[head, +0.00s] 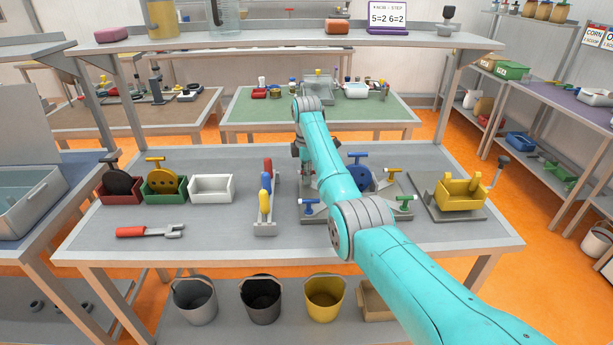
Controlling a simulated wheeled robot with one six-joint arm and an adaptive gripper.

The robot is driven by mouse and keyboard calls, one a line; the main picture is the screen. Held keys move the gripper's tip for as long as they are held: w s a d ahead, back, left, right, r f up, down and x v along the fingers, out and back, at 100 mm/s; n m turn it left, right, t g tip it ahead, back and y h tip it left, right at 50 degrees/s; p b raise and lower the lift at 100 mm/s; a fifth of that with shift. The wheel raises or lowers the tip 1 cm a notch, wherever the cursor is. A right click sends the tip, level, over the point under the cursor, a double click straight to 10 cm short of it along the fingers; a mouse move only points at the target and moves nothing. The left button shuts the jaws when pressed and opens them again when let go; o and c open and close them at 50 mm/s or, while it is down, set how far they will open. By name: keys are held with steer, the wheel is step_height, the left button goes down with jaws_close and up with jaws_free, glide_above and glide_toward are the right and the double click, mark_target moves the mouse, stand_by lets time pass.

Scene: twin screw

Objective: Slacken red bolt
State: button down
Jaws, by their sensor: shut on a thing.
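No red bolt shows in the head view. A fixture on the bench, partly behind my arm, carries a blue T-handled bolt (312,205), a green one (404,202) and a yellow one (393,173). A blue disc (357,174) stands upright at its middle. My gripper (302,158) points down over the fixture's left back part. My arm hides much of the fixture. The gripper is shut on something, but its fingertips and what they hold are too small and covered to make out.
A rack (264,228) with red, blue and yellow handles stands left of the fixture. A red-handled fork tool (150,232) lies further left, before red, green and white bins (211,189). A yellow cranked block (462,194) stands right. The front bench strip is clear.

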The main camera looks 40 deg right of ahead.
steer(key=c, duration=1.1)
jaws_free()
steer(key=shift+c, duration=0.2)
step_height(320, 180, up, 12)
